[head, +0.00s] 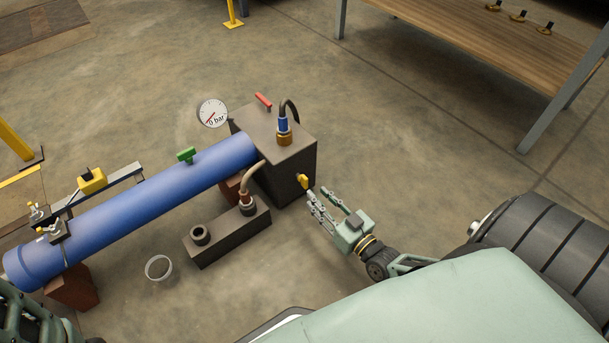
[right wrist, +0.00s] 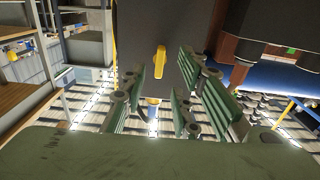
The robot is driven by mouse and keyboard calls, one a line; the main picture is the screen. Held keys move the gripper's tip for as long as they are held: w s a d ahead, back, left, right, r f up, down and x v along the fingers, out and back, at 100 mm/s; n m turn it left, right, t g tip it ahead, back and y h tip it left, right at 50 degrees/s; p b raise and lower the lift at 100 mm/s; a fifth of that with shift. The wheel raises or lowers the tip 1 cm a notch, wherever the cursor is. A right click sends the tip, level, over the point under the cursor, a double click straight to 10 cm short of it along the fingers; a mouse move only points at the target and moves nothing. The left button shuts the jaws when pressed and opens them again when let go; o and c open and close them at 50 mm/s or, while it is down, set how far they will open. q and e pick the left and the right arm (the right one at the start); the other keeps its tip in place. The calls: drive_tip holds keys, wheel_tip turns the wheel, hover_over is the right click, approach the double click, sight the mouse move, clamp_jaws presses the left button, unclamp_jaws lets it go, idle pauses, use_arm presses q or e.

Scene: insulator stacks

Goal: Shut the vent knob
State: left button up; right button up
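A yellow knob (head: 304,181) sticks out of the right side of a dark box (head: 303,156); I take it as the vent knob, though no label shows. In the right wrist view the knob (right wrist: 159,61) is ahead, on the dark face. My right gripper (head: 317,202) is just right of and below it in the head view. In the right wrist view its fingers (right wrist: 161,85) are spread and empty, with the knob beyond the gap, seemingly untouched. Green parts of my left arm (head: 28,318) show at the lower left; its fingers cannot be made out.
A blue pipe (head: 140,198) with a green handle (head: 187,155) joins the box. A round gauge (head: 212,113) reads 0 bar. A red handle (head: 263,101) and a hose fitting (head: 284,133) are on top. A low dark block (head: 229,236) stands in front.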

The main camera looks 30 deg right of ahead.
sight(307, 185)
drive_tip(key=w+b, duration=0.1)
drive_tip(key=w, duration=0.2)
drive_tip(key=w+b, duration=0.2)
drive_tip(key=w, duration=0.1)
drive_tip(key=shift+w+a+f, duration=0.1)
drive_tip(key=shift+w+a, duration=0.1)
drive_tip(key=shift+w, duration=0.5)
drive_tip(key=shift+a, duration=0.1)
clamp_jaws()
